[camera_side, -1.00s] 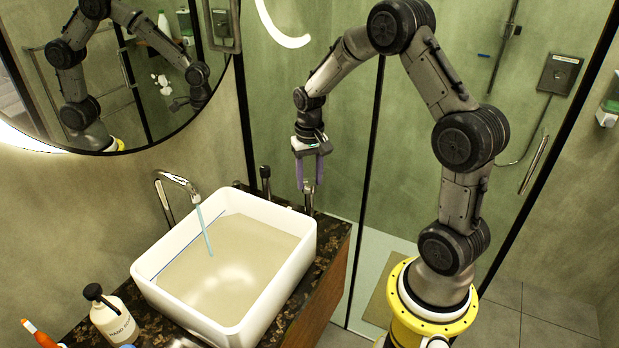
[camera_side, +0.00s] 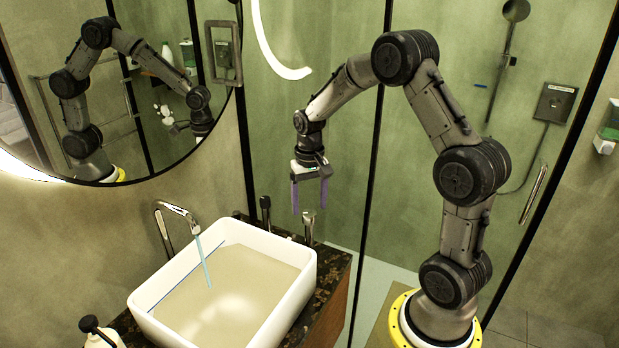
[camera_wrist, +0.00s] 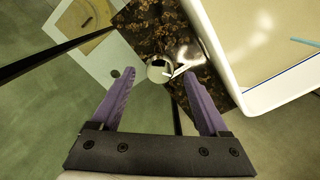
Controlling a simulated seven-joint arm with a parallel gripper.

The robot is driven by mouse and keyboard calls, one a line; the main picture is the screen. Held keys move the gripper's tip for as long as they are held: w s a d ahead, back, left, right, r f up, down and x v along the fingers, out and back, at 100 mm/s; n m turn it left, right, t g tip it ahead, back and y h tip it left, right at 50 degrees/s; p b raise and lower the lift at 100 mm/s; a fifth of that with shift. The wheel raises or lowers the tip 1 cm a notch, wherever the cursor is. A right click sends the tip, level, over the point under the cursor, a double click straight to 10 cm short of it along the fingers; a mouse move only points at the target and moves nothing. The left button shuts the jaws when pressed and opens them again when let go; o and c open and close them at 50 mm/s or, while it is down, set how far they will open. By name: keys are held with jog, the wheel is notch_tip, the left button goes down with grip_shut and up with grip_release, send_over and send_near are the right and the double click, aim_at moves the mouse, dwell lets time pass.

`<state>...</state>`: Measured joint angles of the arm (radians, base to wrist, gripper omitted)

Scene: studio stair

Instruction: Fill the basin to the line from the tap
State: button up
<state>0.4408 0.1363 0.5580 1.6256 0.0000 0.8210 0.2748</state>
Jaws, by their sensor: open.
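The white basin (camera_side: 262,329) holds cloudy water (camera_side: 240,292); it also shows in the wrist view (camera_wrist: 222,62). A blue line (camera_side: 186,276) runs along its inner left wall, with the water's edge close to it; I cannot tell whether they are level. Water (camera_side: 204,264) streams from the tap spout (camera_side: 178,210) into the basin. My gripper (camera_side: 309,207) is open and empty, its purple fingers pointing down above the tap handle (camera_side: 309,232) behind the basin's right corner. In the wrist view, the round handle (camera_wrist: 158,70) appears between the fingertips (camera_wrist: 155,78).
The basin stands on a dark speckled counter (camera_side: 330,278). A dark upright fitting (camera_side: 266,211) stands left of the handle. A pump bottle (camera_side: 100,336) is at the lower left. Shower glass (camera_side: 340,130) rises behind my gripper, and a round mirror (camera_side: 150,100) hangs left.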

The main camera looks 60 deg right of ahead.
notch_tip(320, 180, up, 12)
dwell(0.4)
jog(key=shift+f, duration=0.1)
dwell(7.0)
